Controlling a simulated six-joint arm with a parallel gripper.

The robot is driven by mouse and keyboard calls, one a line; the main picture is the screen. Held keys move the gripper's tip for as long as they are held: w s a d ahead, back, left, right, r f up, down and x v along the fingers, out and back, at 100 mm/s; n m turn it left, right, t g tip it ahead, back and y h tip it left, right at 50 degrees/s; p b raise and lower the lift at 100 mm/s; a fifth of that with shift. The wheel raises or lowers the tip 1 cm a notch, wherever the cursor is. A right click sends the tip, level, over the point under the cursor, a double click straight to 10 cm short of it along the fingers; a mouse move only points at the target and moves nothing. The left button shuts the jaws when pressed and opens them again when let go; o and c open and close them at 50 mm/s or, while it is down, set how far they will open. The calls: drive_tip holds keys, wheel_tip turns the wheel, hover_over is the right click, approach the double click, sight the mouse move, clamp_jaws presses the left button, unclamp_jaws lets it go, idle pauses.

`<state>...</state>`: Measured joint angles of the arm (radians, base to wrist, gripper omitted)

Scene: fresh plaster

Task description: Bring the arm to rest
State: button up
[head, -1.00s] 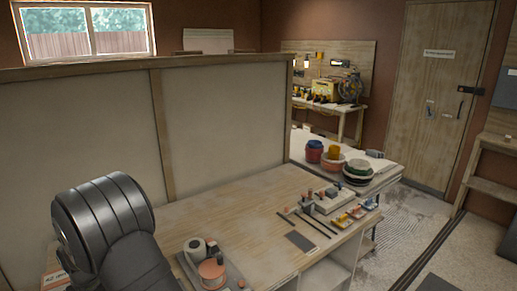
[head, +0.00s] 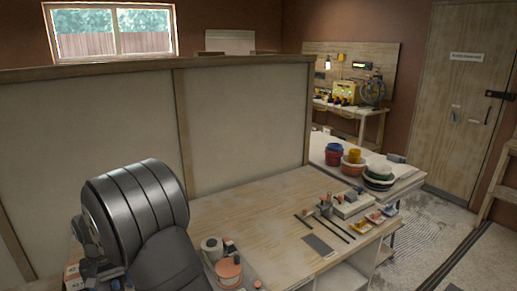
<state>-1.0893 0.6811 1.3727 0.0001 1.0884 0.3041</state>
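A dark grey, rounded link of my arm fills the lower left of the head view, in front of the plaster panel and the wooden table. My gripper does not show clearly. Some small grey parts sit at the lower left edge beside the arm link, and I cannot tell what they are. Nothing is seen held by the arm.
The wooden table (head: 262,207) has a clear middle. Small tools and a dark flat plate (head: 318,245) lie at the right. A framed plaster panel (head: 245,125) stands behind.

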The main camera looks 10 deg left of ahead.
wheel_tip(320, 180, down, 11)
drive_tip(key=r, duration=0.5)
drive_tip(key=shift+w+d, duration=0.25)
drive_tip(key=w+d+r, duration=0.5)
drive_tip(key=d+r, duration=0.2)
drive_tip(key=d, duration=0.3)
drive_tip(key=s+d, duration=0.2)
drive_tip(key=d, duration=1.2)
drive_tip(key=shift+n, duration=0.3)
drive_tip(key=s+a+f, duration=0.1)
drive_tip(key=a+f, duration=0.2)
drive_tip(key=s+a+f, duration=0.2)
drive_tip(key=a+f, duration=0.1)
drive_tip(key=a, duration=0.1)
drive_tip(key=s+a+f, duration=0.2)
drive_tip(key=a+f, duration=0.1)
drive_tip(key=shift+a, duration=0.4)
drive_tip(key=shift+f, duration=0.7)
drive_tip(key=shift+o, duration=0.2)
